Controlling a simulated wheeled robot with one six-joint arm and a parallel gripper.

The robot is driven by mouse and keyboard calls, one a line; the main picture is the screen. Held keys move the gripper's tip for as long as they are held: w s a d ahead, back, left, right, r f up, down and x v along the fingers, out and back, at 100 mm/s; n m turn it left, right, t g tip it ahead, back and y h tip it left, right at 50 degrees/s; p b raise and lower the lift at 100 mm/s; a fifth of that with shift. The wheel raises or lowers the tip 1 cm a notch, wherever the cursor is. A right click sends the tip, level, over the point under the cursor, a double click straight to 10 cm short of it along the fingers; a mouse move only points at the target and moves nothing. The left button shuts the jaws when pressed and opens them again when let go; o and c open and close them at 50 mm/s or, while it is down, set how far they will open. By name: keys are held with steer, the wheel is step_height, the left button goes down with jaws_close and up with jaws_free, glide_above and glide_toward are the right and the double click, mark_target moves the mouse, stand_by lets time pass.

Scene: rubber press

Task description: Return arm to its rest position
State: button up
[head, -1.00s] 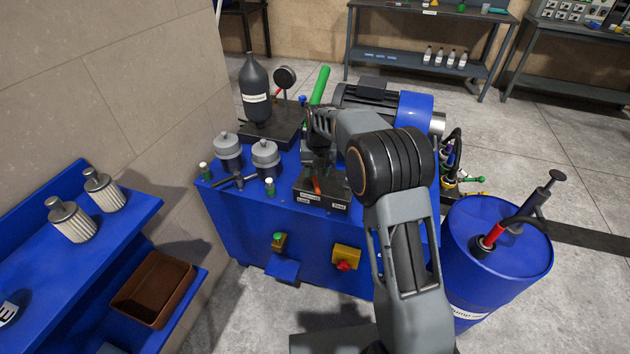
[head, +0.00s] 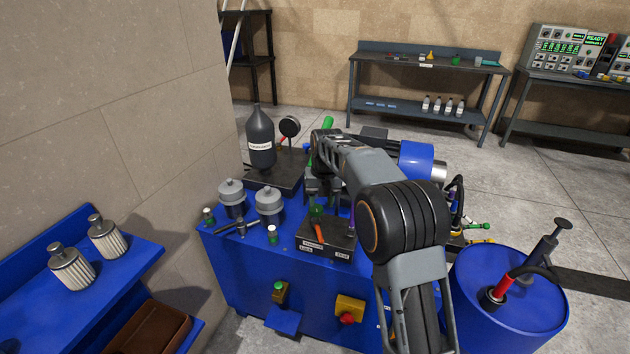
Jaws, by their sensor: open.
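My grey and black arm reaches up from the lower right over the blue press station (head: 245,268). Its large round elbow joint is at the centre right, and the forearm runs away from me to the wrist. My gripper (head: 318,188) is at the far end, partly hidden by the wrist and the dark parts behind it. It is open, and I see nothing held in it. Below it is a dark block (head: 335,240) with labels on its front and an orange-red lever (head: 318,231).
A dark bottle (head: 260,143), a gauge (head: 289,126), two grey canisters (head: 269,204) and a blue motor (head: 416,160) crowd the station. A blue drum (head: 515,320) with a hand pump stands right. A blue shelf (head: 145,257) with filters is left. Floor beyond is open.

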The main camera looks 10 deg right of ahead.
steer(key=s+d+r+m+t+p, duration=0.1)
steer(key=s+d+r+m, duration=0.1)
steer(key=s+m, duration=0.7)
steer(key=s+d+r+m+t+p, duration=0.1)
steer(key=s+d+r+m+p, duration=0.1)
steer(key=s+m, duration=0.8)
steer(key=s+d+r+m+t+p, duration=0.1)
steer(key=s+d+r+m+p, duration=0.1)
steer(key=s+m, duration=0.7)
steer(key=d+r+m, duration=0.1)
steer(key=m, duration=0.6)
steer(key=shift+s+d+r+m+t+h, duration=0.15)
steer(key=shift+d+m+t+h, duration=0.15)
steer(key=shift+d+m+h, duration=0.1)
